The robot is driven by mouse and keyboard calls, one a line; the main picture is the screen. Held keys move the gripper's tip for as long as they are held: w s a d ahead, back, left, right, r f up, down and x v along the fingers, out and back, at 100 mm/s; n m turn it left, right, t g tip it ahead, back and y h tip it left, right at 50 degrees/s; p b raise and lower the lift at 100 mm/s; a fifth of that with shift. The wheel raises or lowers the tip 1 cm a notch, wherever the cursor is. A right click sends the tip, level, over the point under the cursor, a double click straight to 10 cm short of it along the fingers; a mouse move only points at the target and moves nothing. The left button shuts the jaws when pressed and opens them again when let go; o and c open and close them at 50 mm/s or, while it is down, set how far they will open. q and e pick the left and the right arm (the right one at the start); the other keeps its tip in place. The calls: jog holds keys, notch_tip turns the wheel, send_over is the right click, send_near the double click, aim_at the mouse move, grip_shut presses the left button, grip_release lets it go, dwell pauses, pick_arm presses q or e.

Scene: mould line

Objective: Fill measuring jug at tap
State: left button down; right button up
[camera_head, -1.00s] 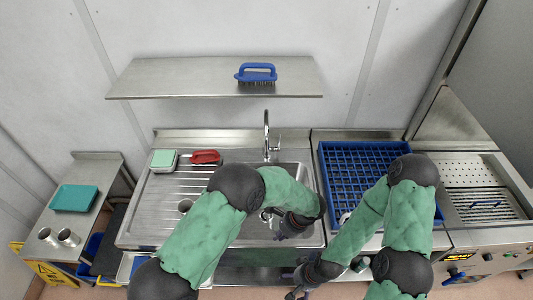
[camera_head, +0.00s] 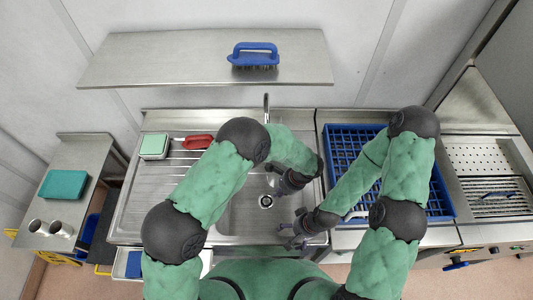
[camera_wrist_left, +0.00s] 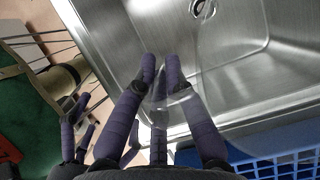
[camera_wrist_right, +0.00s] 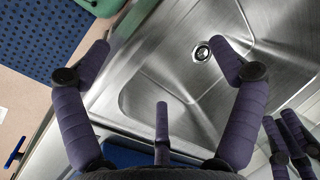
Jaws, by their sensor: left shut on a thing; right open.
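My left gripper (camera_head: 276,182) is over the sink basin (camera_head: 240,220), a little behind the drain. In the left wrist view its purple fingers (camera_wrist_left: 161,68) are shut on a clear measuring jug (camera_wrist_left: 186,92). The jug is see-through, so its outline, tilt and contents are hard to tell. The tap (camera_head: 266,106) stands at the back of the sink. My left forearm hides its lower part, and no water stream can be made out. My right gripper (camera_head: 298,232) is open and empty at the basin's front right edge; its spread fingers (camera_wrist_right: 163,55) show in its wrist view.
A blue rack (camera_head: 440,200) stands right of the sink, under my right arm. A red-handled brush (camera_head: 198,142) and green-topped box (camera_head: 154,145) sit on the drainboard. A shelf (camera_head: 150,60) with a blue brush (camera_head: 254,52) hangs above. Metal cups (camera_head: 60,229) stand at left.

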pick_arm(q)
jog(key=shift+f, duration=1.1)
